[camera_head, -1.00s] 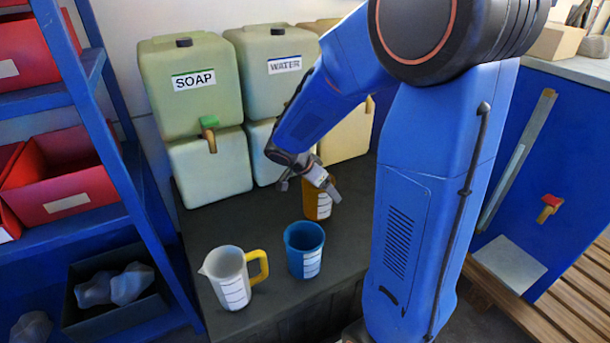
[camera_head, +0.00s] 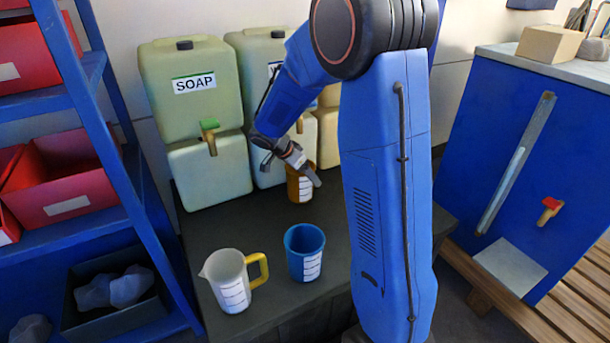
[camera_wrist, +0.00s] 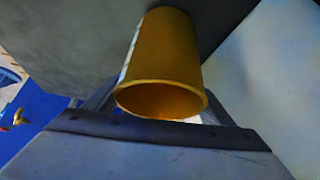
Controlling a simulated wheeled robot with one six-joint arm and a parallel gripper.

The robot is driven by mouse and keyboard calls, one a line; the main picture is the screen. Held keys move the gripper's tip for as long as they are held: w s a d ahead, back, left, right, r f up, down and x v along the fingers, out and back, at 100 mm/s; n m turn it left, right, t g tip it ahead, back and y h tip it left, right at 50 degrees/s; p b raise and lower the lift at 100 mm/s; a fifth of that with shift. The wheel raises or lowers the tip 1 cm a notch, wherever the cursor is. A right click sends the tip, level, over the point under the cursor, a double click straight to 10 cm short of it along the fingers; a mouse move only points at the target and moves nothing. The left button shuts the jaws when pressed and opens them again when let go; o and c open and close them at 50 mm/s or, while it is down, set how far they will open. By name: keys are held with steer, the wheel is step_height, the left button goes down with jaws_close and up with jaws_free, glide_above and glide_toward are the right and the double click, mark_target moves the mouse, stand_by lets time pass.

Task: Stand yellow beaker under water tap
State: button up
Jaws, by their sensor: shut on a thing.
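The yellow beaker (camera_head: 299,187), an orange-yellow cup with a white scale label, is upright at the back of the dark counter, in front of the tanks. My gripper (camera_head: 304,172) is shut on it from above and the right. In the wrist view the beaker (camera_wrist: 165,65) shows between the fingers, its open mouth towards the camera. I cannot tell whether its base touches the counter. The water tank (camera_head: 262,75) stands right of the soap tank (camera_head: 190,90).
A white jug with a yellow handle (camera_head: 228,279) and a blue beaker (camera_head: 304,252) stand at the counter's front. The soap tap (camera_head: 209,135) has a green handle. A blue shelf with red bins (camera_head: 70,180) is at the left. The dark counter (camera_head: 190,225) is clear at mid-left.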

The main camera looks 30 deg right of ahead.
steer(key=shift+f, duration=0.15)
steer(key=shift+f, duration=0.15)
steer(key=o, duration=1.5)
steer(key=shift+o, duration=0.2)
